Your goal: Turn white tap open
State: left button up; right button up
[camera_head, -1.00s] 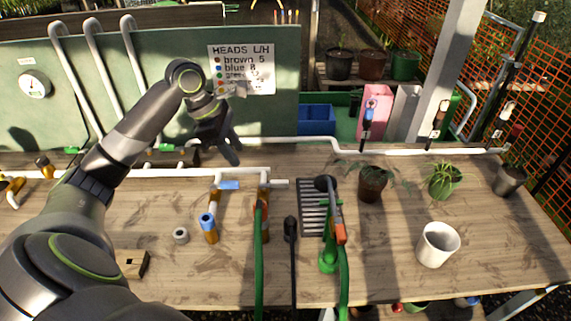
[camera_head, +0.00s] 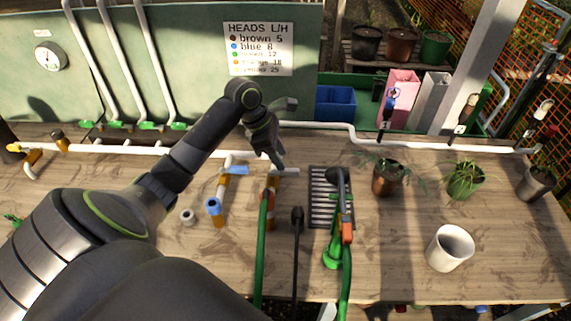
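A tap with a white lever (camera_head: 290,172) sits near the right end of the white pipe on the bench; its lever points to the right. A brass-coloured body (camera_head: 272,183) and a green hose (camera_head: 264,235) hang below it. A similar tap with a blue lever (camera_head: 236,169) stands to its left. My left gripper (camera_head: 279,160) points down just above the white lever, close to the tap. I cannot tell whether it touches the lever, nor how far its fingers are apart. My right gripper is not in view.
A white pot (camera_head: 450,248) and potted plants (camera_head: 387,178) stand further right. A blue-topped fitting (camera_head: 214,208) and a ring (camera_head: 187,216) lie left.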

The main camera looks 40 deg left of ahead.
aim_at(287, 169)
pick_arm(q)
jog(key=x, duration=0.3)
jog(key=shift+d+f, duration=0.15)
jog(key=shift+f, duration=0.2)
jog(key=shift+w+d+f, duration=0.1)
jog(key=shift+f, duration=0.3)
grip_shut()
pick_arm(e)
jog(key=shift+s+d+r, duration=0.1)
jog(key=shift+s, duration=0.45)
